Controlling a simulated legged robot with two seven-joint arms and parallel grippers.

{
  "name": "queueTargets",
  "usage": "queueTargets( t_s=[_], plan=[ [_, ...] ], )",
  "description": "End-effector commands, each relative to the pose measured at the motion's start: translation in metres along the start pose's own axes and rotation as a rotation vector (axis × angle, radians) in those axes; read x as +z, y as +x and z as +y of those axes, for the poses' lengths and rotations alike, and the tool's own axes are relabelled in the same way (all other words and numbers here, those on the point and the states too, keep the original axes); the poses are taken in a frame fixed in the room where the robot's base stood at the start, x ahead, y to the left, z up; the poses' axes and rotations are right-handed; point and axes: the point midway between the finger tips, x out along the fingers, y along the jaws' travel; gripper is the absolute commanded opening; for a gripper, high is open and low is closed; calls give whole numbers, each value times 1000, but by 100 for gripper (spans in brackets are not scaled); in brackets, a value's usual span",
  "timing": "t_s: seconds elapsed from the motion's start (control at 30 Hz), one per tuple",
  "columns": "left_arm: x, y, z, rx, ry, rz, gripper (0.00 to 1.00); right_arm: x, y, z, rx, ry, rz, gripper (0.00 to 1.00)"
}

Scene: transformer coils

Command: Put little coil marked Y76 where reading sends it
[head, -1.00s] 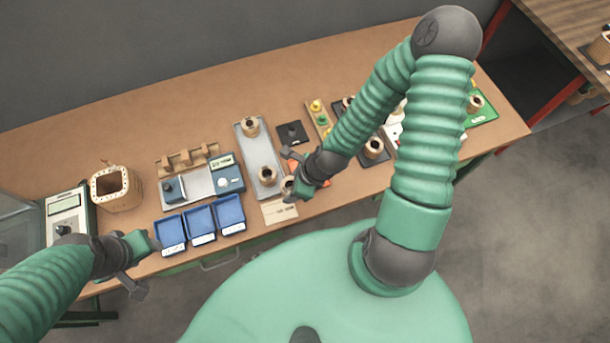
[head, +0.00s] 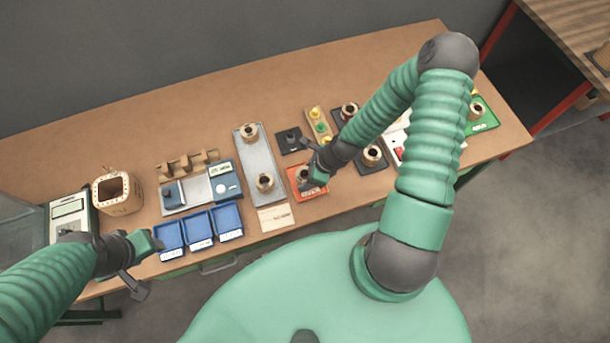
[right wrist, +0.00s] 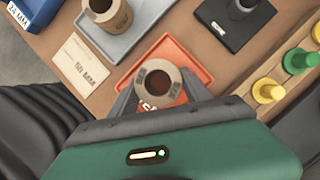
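The small tan coil (right wrist: 157,82) stands between the fingers of my right gripper (right wrist: 160,100), over the orange tray (right wrist: 190,58). The fingers touch its sides. Dark marks show on its rim, but I cannot read Y76. In the head view the right gripper (head: 312,176) is at the orange tray (head: 322,189) with the coil (head: 302,174). I cannot tell whether the coil's base touches the tray. My left gripper (head: 146,265) is open and empty, in front of the blue bins (head: 200,243).
A grey tray (head: 253,158) with two coils is left of the orange tray. A paper card (head: 274,217) lies in front. A black fixture (head: 291,138) and a board of yellow and green pegs (head: 319,125) stand behind. More coils stand to the right.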

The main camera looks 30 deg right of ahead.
Motion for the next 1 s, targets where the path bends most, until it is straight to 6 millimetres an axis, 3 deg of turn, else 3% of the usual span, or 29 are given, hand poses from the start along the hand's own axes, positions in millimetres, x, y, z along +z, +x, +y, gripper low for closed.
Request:
queueTargets(
  t_s=[0.1,1.0],
  plan=[
    [0,0,0,0,1,0,45,-1,0,-2,-11,6,8,76],
    [0,0,0,0,0,0,45,-2,0,-1,-10,7,9,76]
  ],
)
